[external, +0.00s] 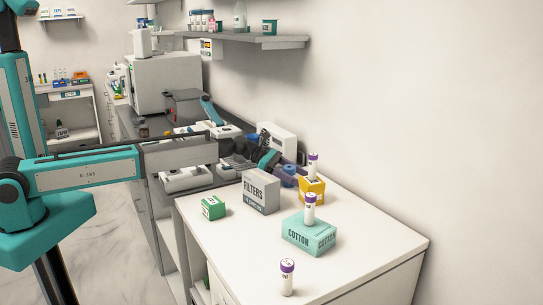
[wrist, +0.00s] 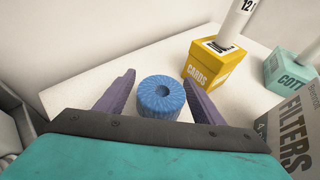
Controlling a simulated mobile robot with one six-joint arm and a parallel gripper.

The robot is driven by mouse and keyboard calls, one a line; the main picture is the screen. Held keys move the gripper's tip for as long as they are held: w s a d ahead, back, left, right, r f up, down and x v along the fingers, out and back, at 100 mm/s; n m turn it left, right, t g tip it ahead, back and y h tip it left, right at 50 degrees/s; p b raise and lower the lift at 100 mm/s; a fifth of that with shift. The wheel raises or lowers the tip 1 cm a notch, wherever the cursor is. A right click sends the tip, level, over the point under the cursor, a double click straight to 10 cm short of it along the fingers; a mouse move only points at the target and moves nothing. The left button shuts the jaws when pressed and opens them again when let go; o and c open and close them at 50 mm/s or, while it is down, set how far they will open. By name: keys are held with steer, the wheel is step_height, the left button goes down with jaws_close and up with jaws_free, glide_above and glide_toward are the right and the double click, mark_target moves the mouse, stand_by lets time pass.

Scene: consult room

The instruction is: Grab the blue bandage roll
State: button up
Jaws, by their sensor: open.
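My gripper (wrist: 159,88) is open, with one purple finger on each side of the roll and small gaps between. In the external view the roll (external: 288,177) is partly hidden behind my gripper (external: 291,170), which reaches low over the counter from the left. I cannot tell how far the fingertips are from the counter.
A yellow cards box (wrist: 210,65) with a tube on it stands close right of the roll. The grey filters box (external: 258,191) is near my wrist. A teal cotton box (external: 309,236), a green box (external: 213,207) and a purple-capped tube (external: 287,278) stand nearer. The front counter is mostly clear.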

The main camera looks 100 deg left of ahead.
steer(key=shift+c, duration=0.2)
steer(key=c, duration=1.1)
steer(key=shift+r, duration=0.1)
steer(key=shift+s+d+r+b, duration=0.15)
steer(key=shift+r+b, duration=0.25)
steer(key=shift+r, duration=0.05)
step_height(320, 180, up, 11)
steer(key=b, duration=0.1)
steer(key=s+d+b, duration=0.1)
steer(key=s+d, duration=0.3)
steer(key=s+d+b, duration=0.1)
steer(key=s+d, duration=0.4)
steer(key=s+d+b, duration=0.1)
steer(key=s+d, duration=0.3)
steer(key=s, duration=0.1)
steer(key=shift+d+f, duration=0.25)
steer(key=shift+d, duration=0.15)
